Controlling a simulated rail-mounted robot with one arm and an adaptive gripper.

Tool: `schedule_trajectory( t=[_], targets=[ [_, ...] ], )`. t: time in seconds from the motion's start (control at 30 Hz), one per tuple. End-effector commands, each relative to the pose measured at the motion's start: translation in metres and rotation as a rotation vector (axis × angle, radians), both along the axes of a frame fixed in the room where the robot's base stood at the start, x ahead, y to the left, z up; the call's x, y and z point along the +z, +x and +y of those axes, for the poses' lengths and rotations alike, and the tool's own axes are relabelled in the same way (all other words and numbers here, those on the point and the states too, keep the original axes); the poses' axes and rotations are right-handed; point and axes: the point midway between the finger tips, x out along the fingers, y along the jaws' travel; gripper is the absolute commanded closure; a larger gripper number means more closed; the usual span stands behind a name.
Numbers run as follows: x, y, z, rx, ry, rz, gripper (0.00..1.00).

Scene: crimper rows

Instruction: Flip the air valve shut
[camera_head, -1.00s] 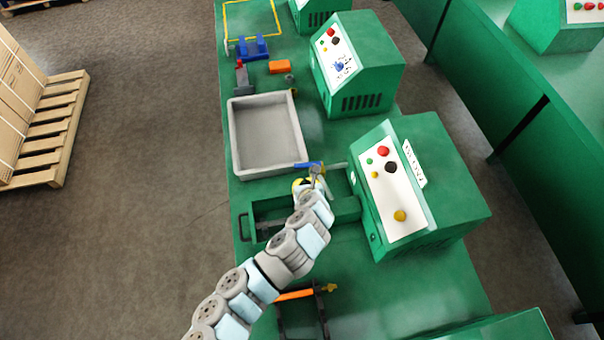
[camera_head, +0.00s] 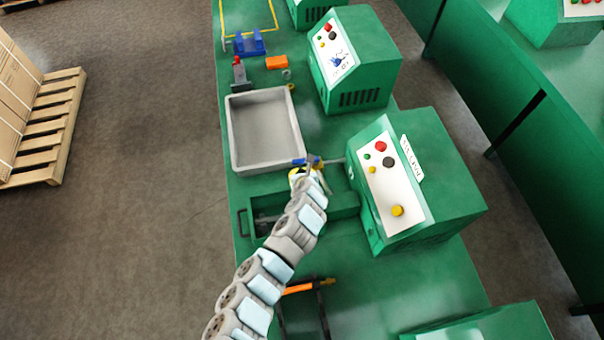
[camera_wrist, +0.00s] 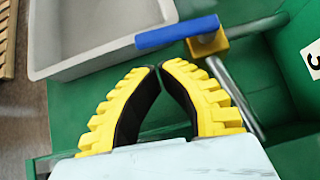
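The air valve has a blue lever handle (camera_head: 299,162) and a small brass-coloured body (camera_head: 315,161). It sits at the near right corner of the grey tray, left of the green machine. In the wrist view the blue handle (camera_wrist: 177,32) points left from the brass body (camera_wrist: 208,42). My gripper (camera_head: 303,172) is right at the valve. In the wrist view its yellow fingers (camera_wrist: 160,68) converge with their tips almost together and nothing visible between them. The tips are just below the handle in the picture; contact cannot be told.
A grey tray (camera_head: 230,128) stands beside the valve. A metal rod (camera_wrist: 236,95) slants down beside the right finger. The green machine (camera_head: 440,180) stands to the right, and an open green compartment (camera_head: 248,212) lies below the tray. An orange-handled tool (camera_head: 300,289) lies near the arm.

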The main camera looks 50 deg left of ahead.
Motion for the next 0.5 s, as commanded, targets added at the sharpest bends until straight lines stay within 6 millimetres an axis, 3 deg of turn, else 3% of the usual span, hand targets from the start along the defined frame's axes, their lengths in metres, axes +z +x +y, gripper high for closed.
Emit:
schedule_trajectory(
  t=[0.5],
  targets=[
    [-0.022,0.011,0.021,0.001,-0.001,0.003,1.0]
  ],
)
